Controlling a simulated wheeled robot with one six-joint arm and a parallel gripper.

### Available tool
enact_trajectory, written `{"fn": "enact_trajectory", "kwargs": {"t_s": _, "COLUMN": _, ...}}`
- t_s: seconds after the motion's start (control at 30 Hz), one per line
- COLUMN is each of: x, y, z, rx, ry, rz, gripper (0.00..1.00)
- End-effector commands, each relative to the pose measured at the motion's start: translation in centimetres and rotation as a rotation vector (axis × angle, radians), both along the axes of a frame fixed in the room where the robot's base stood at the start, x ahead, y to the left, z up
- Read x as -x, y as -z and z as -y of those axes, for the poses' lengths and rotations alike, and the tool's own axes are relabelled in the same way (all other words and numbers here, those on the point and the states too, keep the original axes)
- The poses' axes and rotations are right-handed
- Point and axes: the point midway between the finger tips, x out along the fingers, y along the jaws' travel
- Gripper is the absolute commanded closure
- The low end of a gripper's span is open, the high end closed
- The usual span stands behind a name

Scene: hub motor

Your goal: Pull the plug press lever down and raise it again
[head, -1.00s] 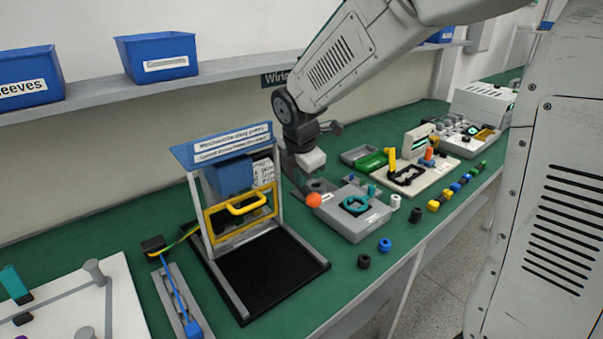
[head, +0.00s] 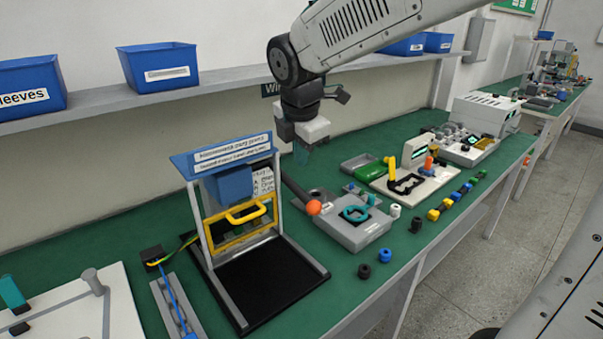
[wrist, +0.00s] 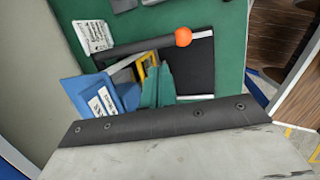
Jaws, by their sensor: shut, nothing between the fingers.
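The plug press lever (head: 296,192) is a dark bar ending in an orange ball knob (head: 313,208). In the wrist view the lever bar (wrist: 140,46) and orange knob (wrist: 183,37) are in sight beyond the fingers. My gripper (head: 301,153) hangs above and slightly left of the knob, apart from it. Its teal fingers (wrist: 158,90) are shut and empty. The lever's pivot and exact tilt are hard to tell.
Left of the lever stands a fixture with a blue sign (head: 222,155), a yellow handled frame (head: 236,228) and a black base (head: 268,278). Small black and blue rings lie in front of the press. A white board (head: 425,180) stands to the right.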

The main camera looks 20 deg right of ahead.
Motion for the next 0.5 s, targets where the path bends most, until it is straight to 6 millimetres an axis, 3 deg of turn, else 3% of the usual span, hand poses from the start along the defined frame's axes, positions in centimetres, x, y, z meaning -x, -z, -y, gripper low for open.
{"fn": "enact_trajectory", "kwargs": {"t_s": 0.2, "x": 0.8, "y": -2.6, "z": -0.2, "rx": -0.001, "ry": 0.001, "rz": 0.002, "gripper": 1.00}}
{"fn": "enact_trajectory", "kwargs": {"t_s": 0.5, "x": 1.1, "y": -2.9, "z": -0.3, "rx": -0.027, "ry": 0.092, "rz": 0.005, "gripper": 1.00}}
